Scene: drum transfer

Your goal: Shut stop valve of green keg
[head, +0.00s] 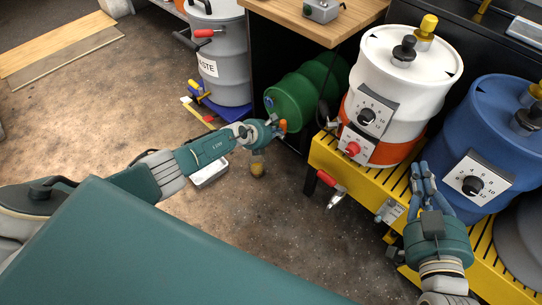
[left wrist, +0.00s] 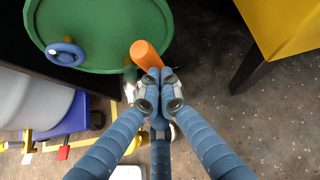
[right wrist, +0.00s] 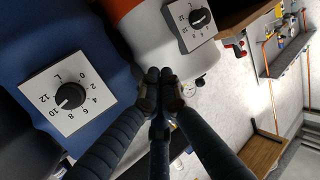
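The green keg (head: 292,100) lies on its side under the wooden bench. Its round end fills the top of the left wrist view (left wrist: 95,25), with a blue round knob (left wrist: 66,53) and an orange valve handle (left wrist: 145,54) at its lower rim. My left gripper (head: 274,129) is at that rim. In the left wrist view its fingertips are together right at the orange handle; whether they touch it is not clear. My right gripper (head: 421,172) is shut and empty, in front of the white-orange and blue drums.
The white-orange drum (head: 407,80) and blue drum (head: 500,120) stand on a yellow slotted platform (head: 325,154), where a red-handled valve (head: 330,182) sticks out. A grey waste drum (head: 226,60) stands behind left. The floor at left is mostly clear.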

